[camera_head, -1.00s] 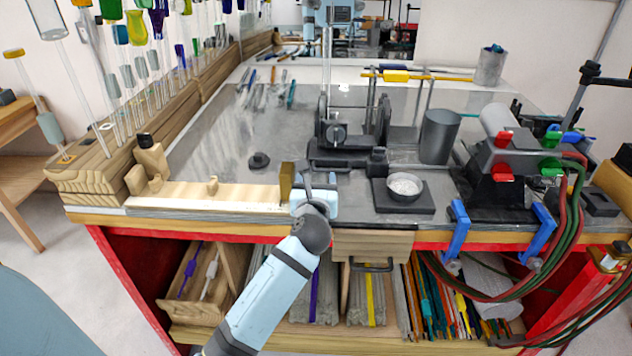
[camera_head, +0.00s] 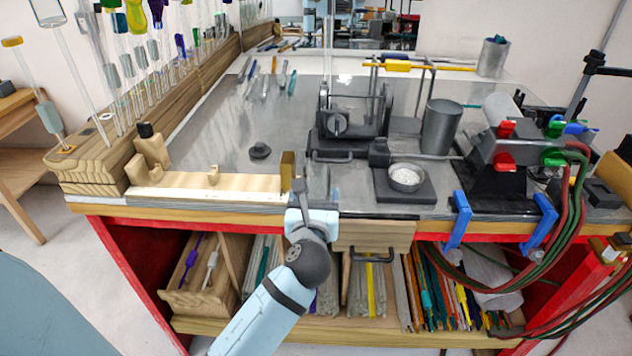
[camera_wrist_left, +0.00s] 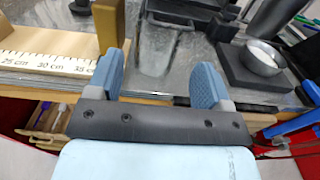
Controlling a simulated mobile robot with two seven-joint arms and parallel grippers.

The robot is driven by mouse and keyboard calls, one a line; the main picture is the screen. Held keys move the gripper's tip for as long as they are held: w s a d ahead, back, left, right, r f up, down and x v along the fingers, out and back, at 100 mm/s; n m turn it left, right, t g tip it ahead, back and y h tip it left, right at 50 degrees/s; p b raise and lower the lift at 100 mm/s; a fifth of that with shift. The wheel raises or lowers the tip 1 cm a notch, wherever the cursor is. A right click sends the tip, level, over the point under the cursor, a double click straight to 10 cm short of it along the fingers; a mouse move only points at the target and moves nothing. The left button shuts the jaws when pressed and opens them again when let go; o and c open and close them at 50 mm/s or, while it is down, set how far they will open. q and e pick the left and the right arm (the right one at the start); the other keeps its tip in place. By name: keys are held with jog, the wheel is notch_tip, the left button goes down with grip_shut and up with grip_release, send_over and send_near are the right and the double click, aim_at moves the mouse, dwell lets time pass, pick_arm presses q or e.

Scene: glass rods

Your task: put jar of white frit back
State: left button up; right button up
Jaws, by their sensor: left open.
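A round grey dish (camera_head: 405,178) filled with white grains sits upright on a dark square base (camera_head: 420,193) near the front of the bench, right of centre. It is the only container of white grains I can make out; a separate jar is not clear. The dish also shows at the upper right of the left wrist view (camera_wrist_left: 262,58). My left gripper (camera_head: 314,190) is over the bench's front edge, left of the dish and apart from it. Its blue fingers (camera_wrist_left: 160,80) are spread with nothing between them. My right gripper is out of view.
A wooden ruler block with an upright end piece (camera_head: 287,170) stands just left of my gripper. A dark clamp-like fixture (camera_head: 345,125) is behind it. A grey cylinder (camera_head: 440,127) and a burner with hoses (camera_head: 500,165) are at right. The bench's left middle is mostly clear.

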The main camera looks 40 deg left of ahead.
pick_arm(q)
jog(key=s+d+f+n+g+h, duration=0.1)
jog(key=s+d+f+n+h, duration=0.3)
jog(key=f+n, duration=0.5)
jog(key=s+d+f+n+g+h, duration=0.2)
jog(key=s+d+f+n+h, duration=0.2)
jog(key=s+f+n, duration=0.4)
jog(key=s+d+f+n+g+h, duration=0.1)
jog(key=s+d+f+n+h, duration=0.3)
jog(key=s+f+n, duration=0.3)
notch_tip(320, 180, down, 5)
jog(key=n, duration=0.2)
jog(key=shift+d+n+h, duration=0.3)
jog(key=shift+d+n, duration=0.05)
jog(key=shift+n, duration=0.05)
jog(key=shift+s, duration=0.1)
